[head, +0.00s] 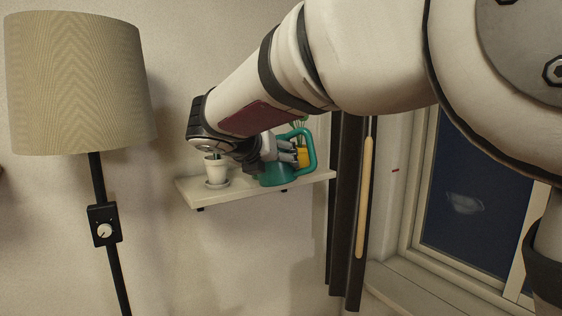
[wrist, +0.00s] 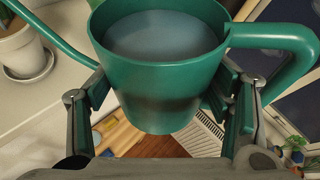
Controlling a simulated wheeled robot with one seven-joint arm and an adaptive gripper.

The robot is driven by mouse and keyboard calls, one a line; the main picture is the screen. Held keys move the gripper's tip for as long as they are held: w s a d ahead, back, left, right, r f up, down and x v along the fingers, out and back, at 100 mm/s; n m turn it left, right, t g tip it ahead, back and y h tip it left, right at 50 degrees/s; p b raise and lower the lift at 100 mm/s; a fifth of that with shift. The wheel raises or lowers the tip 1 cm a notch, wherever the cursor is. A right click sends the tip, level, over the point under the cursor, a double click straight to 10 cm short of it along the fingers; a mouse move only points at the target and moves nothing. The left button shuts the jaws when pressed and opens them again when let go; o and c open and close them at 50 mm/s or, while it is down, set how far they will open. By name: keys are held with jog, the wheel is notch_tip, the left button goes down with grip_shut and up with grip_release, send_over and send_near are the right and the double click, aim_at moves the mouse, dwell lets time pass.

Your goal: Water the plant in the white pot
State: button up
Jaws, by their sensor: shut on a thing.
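The white pot (head: 216,171) stands upright on a saucer on the wall shelf. Its plant is mostly hidden behind my arm in the head view. In the wrist view the white pot (wrist: 14,52) is at the upper left. My gripper (head: 287,153) is shut on the teal watering can (head: 273,175), its fingers on both sides of the body. In the wrist view the can (wrist: 155,85) is near upright, with bluish water (wrist: 162,35) inside. Its spout (wrist: 45,32) points left toward the white pot; its tip is out of frame. The handle is on the right.
The shelf (head: 195,197) is narrow. A yellow pot (head: 303,157) with a plant stands behind the can. A floor lamp (head: 80,85) is at left; a dark curtain (head: 348,215) and window (head: 475,190) are at right. The wrist view shows open space below the can.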

jog(key=shift+d+r+n+h, duration=0.1)
jog(key=shift+r+n+h, duration=0.2)
jog(key=shift+r, duration=0.75)
dwell(0.4)
